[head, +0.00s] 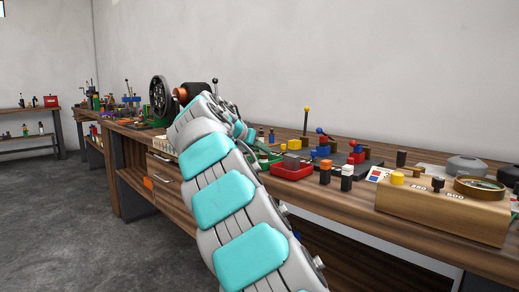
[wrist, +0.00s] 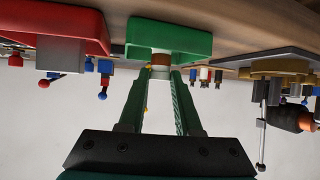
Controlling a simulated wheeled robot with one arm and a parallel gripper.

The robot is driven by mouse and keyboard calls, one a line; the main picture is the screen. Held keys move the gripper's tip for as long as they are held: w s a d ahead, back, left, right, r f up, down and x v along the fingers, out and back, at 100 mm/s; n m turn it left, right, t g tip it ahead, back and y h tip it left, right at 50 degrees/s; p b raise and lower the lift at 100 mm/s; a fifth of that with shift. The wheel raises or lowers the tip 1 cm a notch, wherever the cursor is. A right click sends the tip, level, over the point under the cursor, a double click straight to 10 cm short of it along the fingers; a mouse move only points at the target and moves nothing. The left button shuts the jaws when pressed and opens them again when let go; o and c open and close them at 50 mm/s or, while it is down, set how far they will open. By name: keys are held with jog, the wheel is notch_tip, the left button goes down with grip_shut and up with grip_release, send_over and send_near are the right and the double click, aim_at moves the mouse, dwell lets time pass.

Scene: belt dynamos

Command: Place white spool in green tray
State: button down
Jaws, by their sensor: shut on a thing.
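The green tray (wrist: 190,38) is at the top centre of the wrist view, which looks upside down. My gripper (wrist: 160,74) points toward it with its two green fingers. The fingers are shut on a small spool (wrist: 160,60) with a brown middle and a pale end, which I take as the white spool. It overlaps the tray in the picture; I cannot tell whether it touches the tray or is inside it. In the head view, my arm covers most of the gripper and tray, and the spool is hidden.
A red tray (head: 292,172) with a grey block stands right beside the green one. Black, orange and white posts (head: 346,177) and a wooden box (head: 440,212) with gauges stand farther right. A black wheel machine (head: 160,95) is at the left. The wooden bench is crowded.

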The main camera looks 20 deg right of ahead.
jog(key=c, duration=0.6)
grip_release()
jog(key=shift+r, duration=0.15)
jog(key=v, duration=1.2)
